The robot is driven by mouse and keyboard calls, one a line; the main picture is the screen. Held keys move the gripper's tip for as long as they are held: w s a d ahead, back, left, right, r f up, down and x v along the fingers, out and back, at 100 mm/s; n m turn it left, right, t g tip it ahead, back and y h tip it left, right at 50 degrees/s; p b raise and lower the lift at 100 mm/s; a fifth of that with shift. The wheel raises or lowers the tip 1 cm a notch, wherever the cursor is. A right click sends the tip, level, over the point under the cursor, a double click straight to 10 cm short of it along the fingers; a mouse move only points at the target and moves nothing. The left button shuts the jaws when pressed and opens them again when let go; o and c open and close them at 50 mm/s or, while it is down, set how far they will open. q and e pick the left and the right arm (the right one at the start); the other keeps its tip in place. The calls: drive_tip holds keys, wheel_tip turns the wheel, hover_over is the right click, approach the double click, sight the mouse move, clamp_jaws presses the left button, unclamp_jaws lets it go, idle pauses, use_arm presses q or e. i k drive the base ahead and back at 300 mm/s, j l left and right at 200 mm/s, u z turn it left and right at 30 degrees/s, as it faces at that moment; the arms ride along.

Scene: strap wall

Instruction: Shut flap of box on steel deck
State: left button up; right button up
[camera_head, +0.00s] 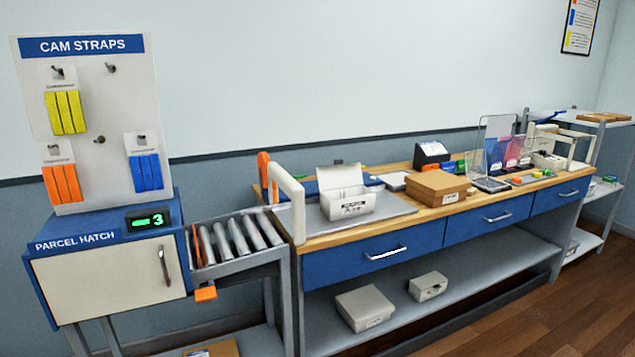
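A white box (349,204) with a dark printed label on its front sits on the grey steel deck (397,205) at the left end of the workbench. Its flap (340,178) is open and stands up at the back of the box, leaning slightly. The inside of the box is mostly hidden by its front wall. Neither of my grippers shows in the head view.
A cream frame (297,210) stands left of the deck, beside the roller conveyor (238,240) and parcel hatch (105,270). A brown carton (437,186) sits right of the deck. Closed pale boxes (365,307) lie on the lower shelf.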

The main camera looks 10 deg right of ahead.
sight(339, 176)
drive_tip(key=i+z, duration=0.25)
drive_tip(key=i, duration=0.6)
drive_tip(key=i+j+z, duration=0.2)
drive_tip(key=i, duration=0.6)
drive_tip(key=l, duration=0.1)
